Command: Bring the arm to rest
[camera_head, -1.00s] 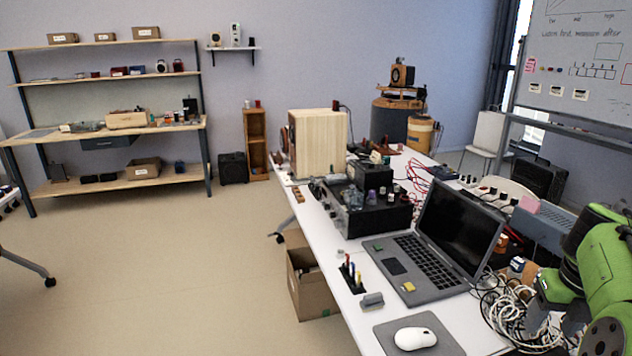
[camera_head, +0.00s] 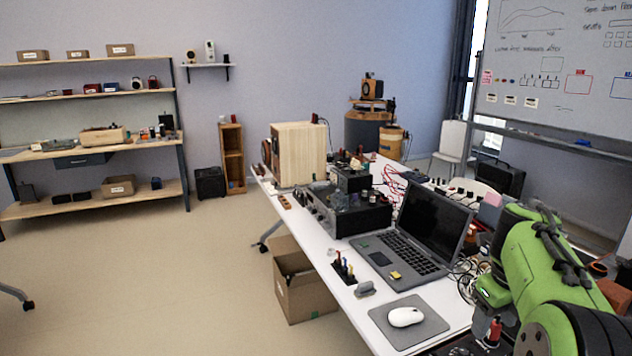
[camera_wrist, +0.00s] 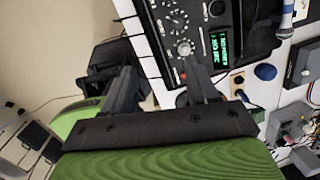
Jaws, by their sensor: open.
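My green arm (camera_head: 545,265) reaches in from the right edge of the head view, over the right side of the white table (camera_head: 335,262). My gripper (camera_wrist: 160,72) shows in the wrist view with two dark fingers spread apart. Nothing is between the fingers. Beyond them is a black device (camera_wrist: 205,25) with knobs and green-lit displays. I cannot tell how far it is from the fingertips. In the head view I cannot make out the fingers.
A laptop (camera_head: 412,240), a white mouse (camera_head: 405,317) on a grey mat (camera_head: 432,328) and tangled cables lie near my arm. A wooden box (camera_head: 298,152) stands farther back. The whiteboard (camera_head: 555,70) is at the right. The floor (camera_head: 150,275) at left is clear.

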